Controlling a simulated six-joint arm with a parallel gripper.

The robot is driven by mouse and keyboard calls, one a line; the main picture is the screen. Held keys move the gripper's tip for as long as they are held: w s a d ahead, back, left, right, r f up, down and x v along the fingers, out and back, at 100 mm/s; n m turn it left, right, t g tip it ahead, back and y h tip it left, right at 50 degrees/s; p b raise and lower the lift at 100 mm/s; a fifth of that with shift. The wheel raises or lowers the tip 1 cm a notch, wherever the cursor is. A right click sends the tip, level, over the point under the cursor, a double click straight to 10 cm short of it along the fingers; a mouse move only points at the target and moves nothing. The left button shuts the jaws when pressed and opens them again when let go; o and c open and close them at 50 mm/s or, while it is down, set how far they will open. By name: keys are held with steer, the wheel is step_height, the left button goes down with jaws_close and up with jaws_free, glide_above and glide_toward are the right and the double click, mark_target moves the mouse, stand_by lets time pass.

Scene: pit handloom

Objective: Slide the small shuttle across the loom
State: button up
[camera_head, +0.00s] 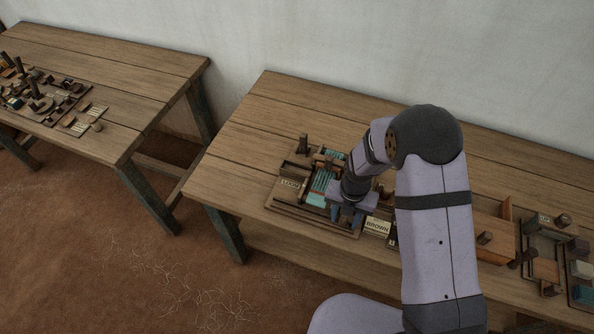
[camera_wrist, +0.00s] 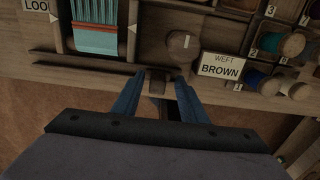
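The small loom (camera_head: 285,207) sits near the front edge of the table, with teal warp threads (camera_head: 323,181) and a pale woven band; the wrist view shows the threads (camera_wrist: 97,12) at upper left. A small brown block (camera_wrist: 157,79), apparently the shuttle, lies by the right end of the loom's front rail (camera_wrist: 85,66). My gripper (camera_wrist: 160,78) points down with its two blue fingers apart, one on each side of this block. Whether the fingers touch it cannot be seen. In the head view my gripper (camera_head: 347,212) is low over the loom's front right, and the block is hidden.
A wooden box (camera_head: 493,232) and small trays stand farther right. The table's back left (camera_head: 270,110) is clear.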

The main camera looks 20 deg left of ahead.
steer(key=shift+r+p, duration=2.3)
steer(key=shift+r, duration=0.9)
steer(key=m, duration=0.3)
steer(key=s+d+r+m+g+h, duration=0.15)
steer(key=s+d+m, duration=0.25)
steer(key=s+m, duration=0.65)
steer(key=s+d+r+m+g+h, duration=0.1)
steer(key=s+d+r+m+g, duration=0.3)
steer(key=m, duration=1.2)
steer(key=w+d+r+m+t+y+b, duration=0.1)
steer(key=d+r+m+t+b, duration=0.3)
steer(key=d+b, duration=0.4)
steer(key=shift+d+m+t+y, duration=0.75)
steer(key=shift+d+m, duration=0.35)
steer(key=shift+m, duration=0.15)
